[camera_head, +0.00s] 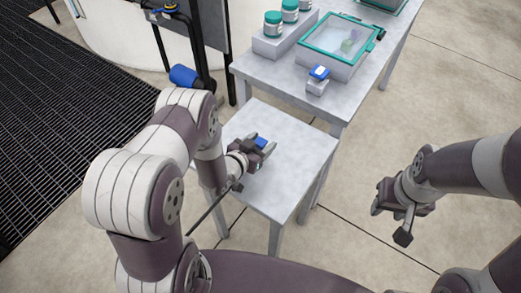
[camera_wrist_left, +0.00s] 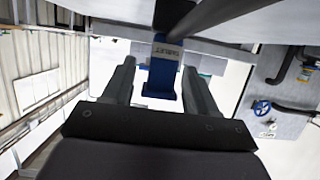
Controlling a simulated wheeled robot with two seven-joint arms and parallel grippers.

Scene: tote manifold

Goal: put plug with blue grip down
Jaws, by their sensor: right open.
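The plug with blue grip (camera_head: 261,142) shows at my left gripper (camera_head: 265,152), over the small grey table. In the left wrist view the blue grip (camera_wrist_left: 162,75), with a pale printed label, stands between the two fingers (camera_wrist_left: 158,75). Pale gaps show beside the grip, so the fingers look open around it. Whether the plug touches the table is hidden. My right gripper (camera_head: 385,203) is open and empty, over the floor right of the table.
The small table (camera_head: 285,185) has bare top around the left gripper. Behind it a longer table holds a teal-rimmed tote (camera_head: 325,68), a grey block with a blue top (camera_head: 318,80) and teal-lidded jars (camera_head: 272,24). A black stand with a blue part (camera_head: 184,76) is at left.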

